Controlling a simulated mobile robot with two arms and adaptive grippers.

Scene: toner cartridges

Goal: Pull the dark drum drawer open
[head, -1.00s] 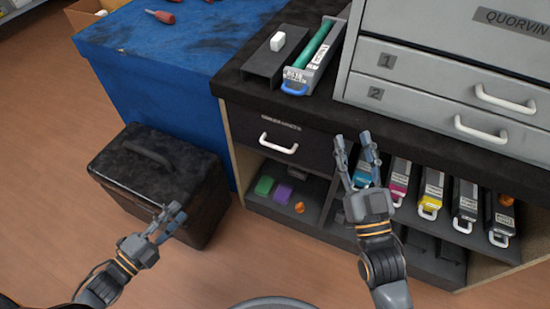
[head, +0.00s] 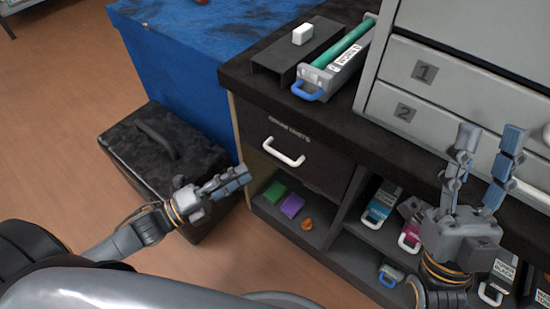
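The dark drum drawer (head: 318,163) sits below the left end of the black counter, with a small label on its front. It is closed. Its white bar handle (head: 284,153) is in plain view. My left gripper (head: 245,175) is to the left of and a little below the handle, apart from it in the picture. Its fingers overlap from this angle, so its opening is unclear. My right gripper (head: 488,137) is open, with its fingers spread and pointing up, well to the right of the drawer and in front of the grey cabinet.
A black case (head: 160,165) stands on the floor beside a blue-covered table (head: 185,50). The lower shelf holds a green block (head: 273,192), a purple block (head: 292,205) and several cartridges. A drum unit with a blue handle (head: 307,92) lies on the counter.

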